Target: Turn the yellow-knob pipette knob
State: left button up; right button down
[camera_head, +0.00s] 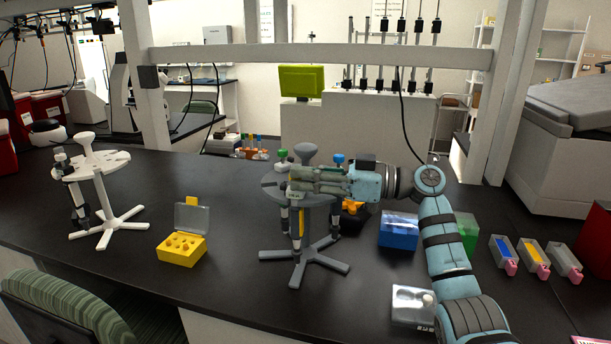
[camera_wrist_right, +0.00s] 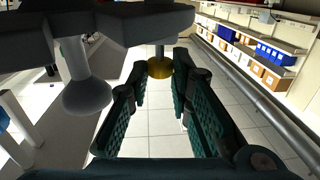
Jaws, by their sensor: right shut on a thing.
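A dark grey pipette stand (camera_head: 298,255) stands on the black bench, with several pipettes hanging around its round top. My right gripper (camera_head: 292,183) reaches in from the right, level with the top of the stand. In the right wrist view the fingertips (camera_wrist_right: 161,78) are closed around the yellow knob (camera_wrist_right: 160,69), which shows between them. In the head view the gripper hides the knob; a yellow-marked pipette body (camera_head: 301,222) hangs below it. Green (camera_head: 282,154) and blue (camera_head: 338,158) knobs show on either side. My left gripper is in neither view.
A white pipette stand (camera_head: 108,205) and a yellow tip box (camera_head: 182,249) with its lid open stand to the left. A blue box (camera_head: 398,232) and a clear-lidded box (camera_head: 412,306) lie near my right arm. The stand's grey top handle (camera_wrist_right: 87,97) is close to the gripper.

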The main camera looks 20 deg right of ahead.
jog(key=c, duration=1.4)
grip_release()
jog(key=shift+d, duration=0.1)
jog(key=v, duration=1.2)
jog(key=shift+f, duration=0.1)
jog(key=shift+c, duration=0.2)
